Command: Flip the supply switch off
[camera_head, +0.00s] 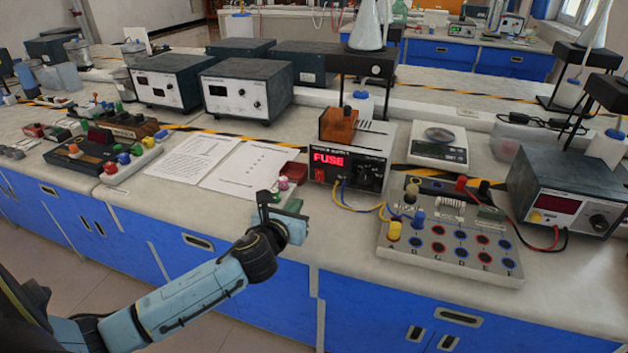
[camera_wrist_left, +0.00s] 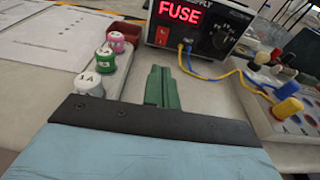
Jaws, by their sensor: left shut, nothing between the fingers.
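The power supply (camera_head: 352,160) stands on the bench with its red display reading FUSE. It also shows in the left wrist view (camera_wrist_left: 215,42). Its red switch (camera_head: 319,175) is at the lower left of the front panel, below the display. The switch shows closer in the left wrist view (camera_wrist_left: 162,36), but I cannot tell its position. My left gripper (camera_head: 290,206) is in front of the supply, to its left, and apart from it. Its green fingers (camera_wrist_left: 163,86) are shut with nothing between them, pointing toward the panel. My right gripper is not in view.
Small fuse pots, including a white one (camera_wrist_left: 88,84), stand left of my fingers beside a red box (camera_head: 293,170). Blue and yellow leads run from the supply to a terminal board (camera_head: 450,265) on the right. Paper sheets (camera_head: 248,166) lie to the left.

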